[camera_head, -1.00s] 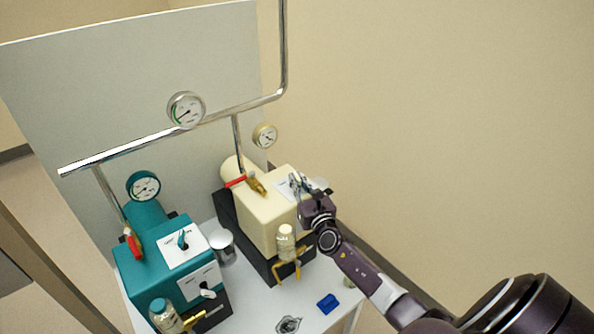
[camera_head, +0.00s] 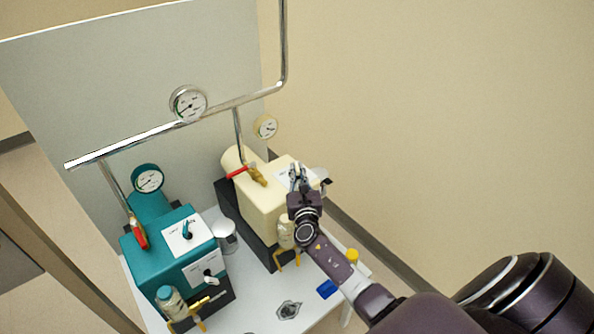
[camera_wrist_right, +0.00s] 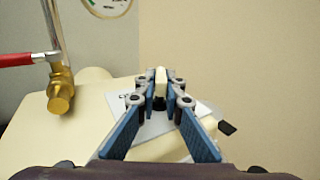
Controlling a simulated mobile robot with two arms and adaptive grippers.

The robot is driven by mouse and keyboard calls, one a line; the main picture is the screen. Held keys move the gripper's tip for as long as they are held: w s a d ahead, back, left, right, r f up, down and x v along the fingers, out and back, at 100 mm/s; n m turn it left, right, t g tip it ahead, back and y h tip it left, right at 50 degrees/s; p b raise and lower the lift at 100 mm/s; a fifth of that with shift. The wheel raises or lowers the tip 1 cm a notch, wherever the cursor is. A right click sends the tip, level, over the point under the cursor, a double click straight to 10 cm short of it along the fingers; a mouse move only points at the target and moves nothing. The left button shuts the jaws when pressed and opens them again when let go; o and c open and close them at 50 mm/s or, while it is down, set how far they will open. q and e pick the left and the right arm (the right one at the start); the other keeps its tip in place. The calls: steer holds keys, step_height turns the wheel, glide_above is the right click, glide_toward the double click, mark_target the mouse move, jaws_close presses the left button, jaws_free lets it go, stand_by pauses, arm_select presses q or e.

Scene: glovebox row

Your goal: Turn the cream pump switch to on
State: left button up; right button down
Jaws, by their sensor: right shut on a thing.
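The cream pump (camera_head: 262,207) stands on the white table, to the right of the teal pump. A white label plate (camera_head: 283,177) lies on its top, and it also shows in the right wrist view (camera_wrist_right: 150,124). My right gripper (camera_head: 298,172) is over this plate. In the right wrist view my right gripper (camera_wrist_right: 160,82) is shut on the small cream switch lever (camera_wrist_right: 160,80), which stands up between the blue-padded fingertips. The plate's lettering is mostly hidden by the fingers. My left gripper is not in view.
The teal pump (camera_head: 172,248) stands at the left with its own switch on top. A red-handled brass valve (camera_wrist_right: 58,88) is left of my right gripper. A steel pipe with gauges (camera_head: 188,104) runs behind. A blue block (camera_head: 327,289) lies near the table's front.

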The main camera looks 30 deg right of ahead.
steer(key=c, duration=2)
jaws_free()
steer(key=shift+c, duration=0.2)
steer(key=shift+s, duration=0.1)
steer(key=v, duration=1.2)
steer(key=shift+a, duration=0.1)
